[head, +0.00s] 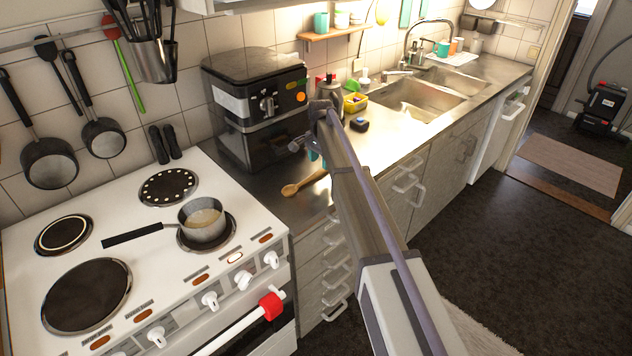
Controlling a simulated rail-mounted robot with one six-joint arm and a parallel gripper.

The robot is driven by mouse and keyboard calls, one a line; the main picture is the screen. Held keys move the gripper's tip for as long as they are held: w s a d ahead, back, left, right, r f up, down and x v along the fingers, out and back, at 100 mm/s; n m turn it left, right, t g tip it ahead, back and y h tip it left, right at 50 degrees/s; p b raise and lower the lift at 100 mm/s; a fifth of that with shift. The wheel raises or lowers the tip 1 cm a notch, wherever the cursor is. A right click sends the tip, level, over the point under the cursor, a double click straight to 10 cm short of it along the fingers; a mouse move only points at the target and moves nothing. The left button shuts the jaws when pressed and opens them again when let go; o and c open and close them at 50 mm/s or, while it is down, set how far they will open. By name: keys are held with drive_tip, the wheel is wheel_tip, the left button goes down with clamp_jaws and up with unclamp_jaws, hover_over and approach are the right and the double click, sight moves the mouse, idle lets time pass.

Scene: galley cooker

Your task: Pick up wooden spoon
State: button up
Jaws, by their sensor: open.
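A wooden spoon (291,189) lies on the steel counter between the cooker and the dark countertop appliance. Its bowl end points toward the cooker and its handle runs up to the right, where my arm partly hides it. My gripper (313,157) is over the counter near the handle, with small teal parts showing at its end. It is open and appears empty. The arm covers much of the gripper, and I cannot tell how high it is above the spoon.
A saucepan (204,222) with liquid stands on a hotplate of the white cooker (130,205), its handle pointing left. A black appliance (258,100) stands against the tiles behind the spoon. A yellow container (355,103) and a dark sponge-like item (359,125) sit near the sink (405,97).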

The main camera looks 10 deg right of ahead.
sight(320, 170)
wheel_tip(320, 170, down, 5)
drive_tip(key=b, duration=0.3)
drive_tip(key=shift+r, duration=0.35)
clamp_jaws()
